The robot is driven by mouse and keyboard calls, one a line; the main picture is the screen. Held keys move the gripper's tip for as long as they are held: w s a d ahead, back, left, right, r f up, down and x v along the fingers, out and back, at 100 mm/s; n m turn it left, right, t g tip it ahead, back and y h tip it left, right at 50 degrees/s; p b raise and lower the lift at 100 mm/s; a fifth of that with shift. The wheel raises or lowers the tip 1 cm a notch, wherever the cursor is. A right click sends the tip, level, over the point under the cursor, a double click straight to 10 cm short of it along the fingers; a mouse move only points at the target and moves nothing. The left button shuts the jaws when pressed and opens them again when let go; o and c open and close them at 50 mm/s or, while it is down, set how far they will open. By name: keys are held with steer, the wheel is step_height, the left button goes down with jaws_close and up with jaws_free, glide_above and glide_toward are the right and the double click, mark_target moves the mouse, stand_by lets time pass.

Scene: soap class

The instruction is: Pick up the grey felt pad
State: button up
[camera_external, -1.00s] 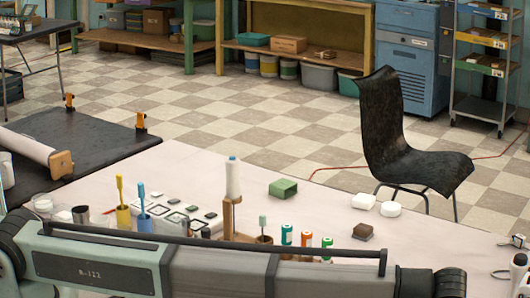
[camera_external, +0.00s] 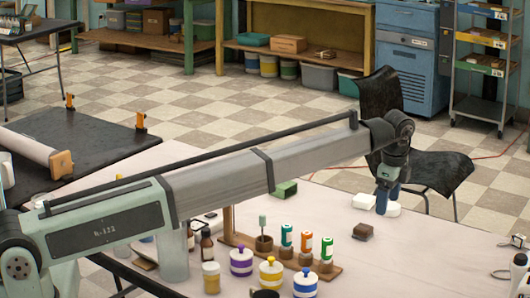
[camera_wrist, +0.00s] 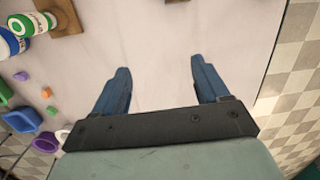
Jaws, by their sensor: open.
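I cannot clearly pick out a grey felt pad in either current view. A small brownish block with a darker top (camera_external: 363,231) lies on the pale table at the right; I cannot tell whether it is felt. My gripper (camera_external: 387,200) points down over the table's right part, its blue fingers in front of a white round piece (camera_external: 393,209). In the wrist view my gripper (camera_wrist: 162,85) is open, with only bare pale surface between its fingers. My arm hides part of the table's left and middle, where several small flat pieces lay.
A green block (camera_external: 286,189) and a white piece (camera_external: 363,201) lie near the far edge. A wooden rack (camera_external: 325,268) with small bottles and several lidded jars (camera_external: 270,274) stand nearer. A black chair (camera_external: 430,165) stands beyond the edge.

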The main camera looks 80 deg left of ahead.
steer(key=r+h, duration=0.1)
steer(key=r, duration=0.1)
glide_above(364, 227)
steer(key=shift+m, duration=0.4)
step_height(364, 227, down, 14)
steer(key=shift+f, duration=0.1)
steer(key=c, duration=1.2)
steer(key=shift+o, duration=0.2)
